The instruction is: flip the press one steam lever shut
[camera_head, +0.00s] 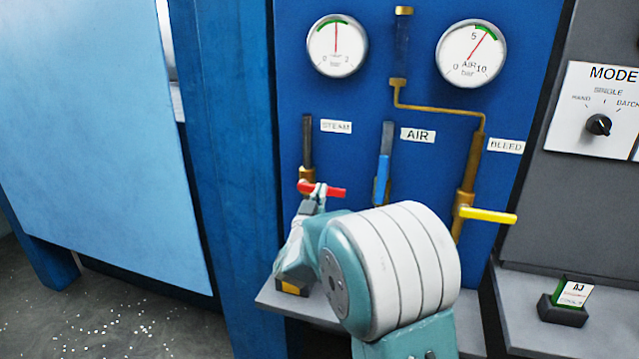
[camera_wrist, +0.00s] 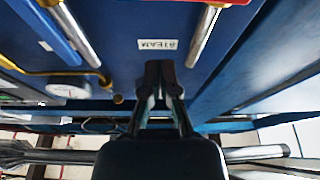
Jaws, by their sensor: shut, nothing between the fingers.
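The steam lever (camera_head: 330,190) is a red handle on a brass valve, on the pipe beside the STEAM label (camera_head: 336,127). It lies nearly level and points right across its pipe. My gripper (camera_head: 318,190) is shut and empty, with its fingertips at the lever in the head view; I cannot tell whether they touch it. In the wrist view my gripper (camera_wrist: 161,70) points at the blue panel near the STEAM label (camera_wrist: 158,44). A bit of the red lever (camera_wrist: 232,2) shows at the top edge there. My forearm hides what lies below the valve.
The blue AIR handle (camera_head: 382,178) stands upright on the pipe to the right. The yellow BLEED lever (camera_head: 487,214) points right, level. Two gauges (camera_head: 337,46) (camera_head: 471,54) are above. A grey mode panel (camera_head: 598,110) and a small green-labelled block (camera_head: 566,305) are at right.

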